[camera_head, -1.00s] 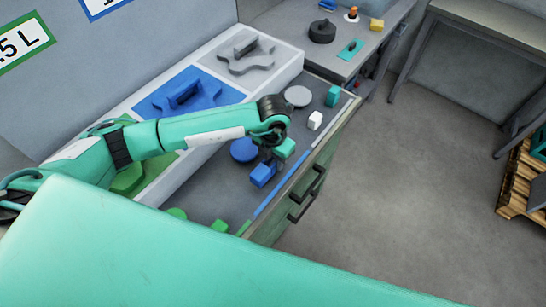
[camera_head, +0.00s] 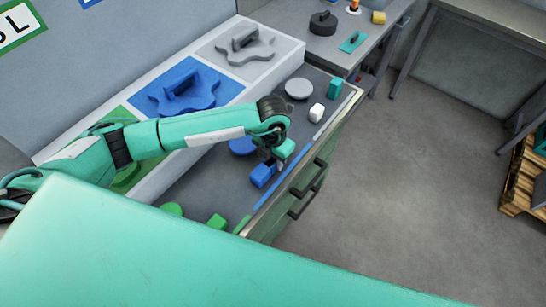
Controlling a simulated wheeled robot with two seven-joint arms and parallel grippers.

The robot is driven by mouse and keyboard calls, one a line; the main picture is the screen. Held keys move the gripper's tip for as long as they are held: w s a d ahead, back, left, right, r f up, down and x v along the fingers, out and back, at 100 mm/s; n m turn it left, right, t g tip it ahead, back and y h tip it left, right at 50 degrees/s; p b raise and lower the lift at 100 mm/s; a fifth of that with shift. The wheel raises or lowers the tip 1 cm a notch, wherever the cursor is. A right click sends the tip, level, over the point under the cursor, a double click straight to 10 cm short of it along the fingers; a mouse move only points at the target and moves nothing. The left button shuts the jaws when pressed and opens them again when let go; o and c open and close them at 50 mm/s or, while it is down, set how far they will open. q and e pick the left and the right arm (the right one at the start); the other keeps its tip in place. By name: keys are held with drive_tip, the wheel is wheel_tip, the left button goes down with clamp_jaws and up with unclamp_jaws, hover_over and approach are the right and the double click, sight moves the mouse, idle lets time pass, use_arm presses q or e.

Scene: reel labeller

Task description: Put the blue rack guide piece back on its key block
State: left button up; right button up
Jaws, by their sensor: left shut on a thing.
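My left gripper (camera_head: 268,158) points down over the grey bench surface and is shut on a small blue block (camera_head: 262,176). The fingertips are small and partly hidden by my wrist. I cannot tell whether the block touches the surface. A blue disc (camera_head: 241,146) lies just behind it, partly covered by my arm. A blue plate with a raised handle (camera_head: 185,88) lies on the blue panel of the white rack (camera_head: 278,75), behind my arm. A blue strip (camera_head: 278,186) runs along the bench's front edge, beside the held block. My right gripper is out of view.
Green pieces (camera_head: 217,221) lie nearer me. A grey handled plate (camera_head: 242,44) is on the rack. Drawer handles (camera_head: 306,190) stick out in front. Open floor lies right.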

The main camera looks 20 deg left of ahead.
use_arm(q)
drive_tip(key=o, duration=1.2)
drive_tip(key=shift+r, duration=0.4)
wheel_tip(320, 180, up, 13)
drive_tip(key=b, duration=0.3)
